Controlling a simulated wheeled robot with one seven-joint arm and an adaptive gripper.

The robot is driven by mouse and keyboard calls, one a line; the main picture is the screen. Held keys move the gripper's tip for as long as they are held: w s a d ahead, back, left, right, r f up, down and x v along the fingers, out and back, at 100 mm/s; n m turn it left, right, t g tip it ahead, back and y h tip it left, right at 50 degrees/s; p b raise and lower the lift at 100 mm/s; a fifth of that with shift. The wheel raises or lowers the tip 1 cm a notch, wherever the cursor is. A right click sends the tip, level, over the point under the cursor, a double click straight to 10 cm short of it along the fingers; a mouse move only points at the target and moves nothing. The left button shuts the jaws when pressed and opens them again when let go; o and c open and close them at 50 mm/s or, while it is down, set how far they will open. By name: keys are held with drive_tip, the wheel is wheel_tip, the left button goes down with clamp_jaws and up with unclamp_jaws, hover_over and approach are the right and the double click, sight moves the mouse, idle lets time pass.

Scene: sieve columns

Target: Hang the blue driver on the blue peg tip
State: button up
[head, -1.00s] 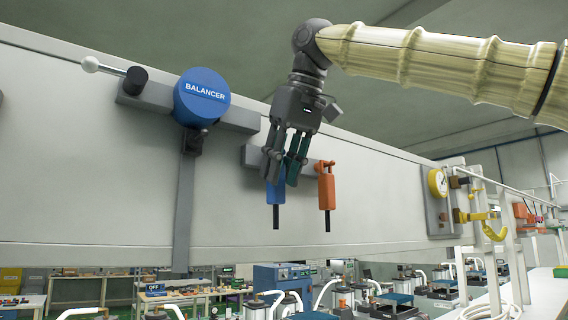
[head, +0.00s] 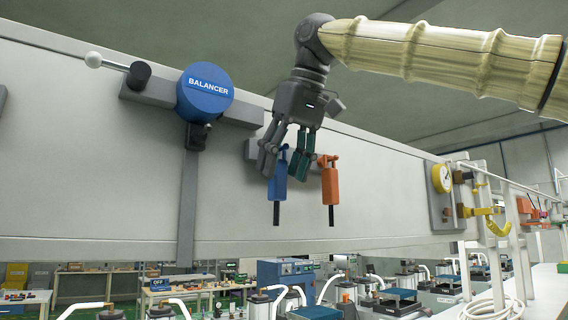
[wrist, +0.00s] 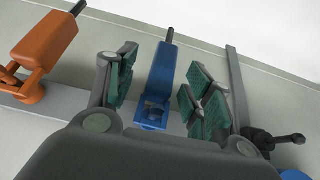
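The blue driver (head: 278,184) hangs upright, shaft down, at the grey rail on the wall. Its blue top end (wrist: 152,112) is by the rail in the wrist view, where its body (wrist: 160,70) lies between my fingers. A blue peg bit (head: 284,149) shows above the driver in the head view; I cannot tell how far along the peg the driver sits. My gripper (head: 286,167) is open, with fingers on both sides of the driver and visible gaps in the wrist view.
An orange driver (head: 330,186) hangs from an orange peg just right of the blue one; it is at left in the wrist view (wrist: 45,40). The grey rail (head: 256,150) carries the pegs. A blue balancer drum (head: 204,98) with a vertical strap is further left.

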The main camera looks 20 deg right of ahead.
drive_tip(key=v, duration=1.2)
drive_tip(key=shift+d, duration=0.1)
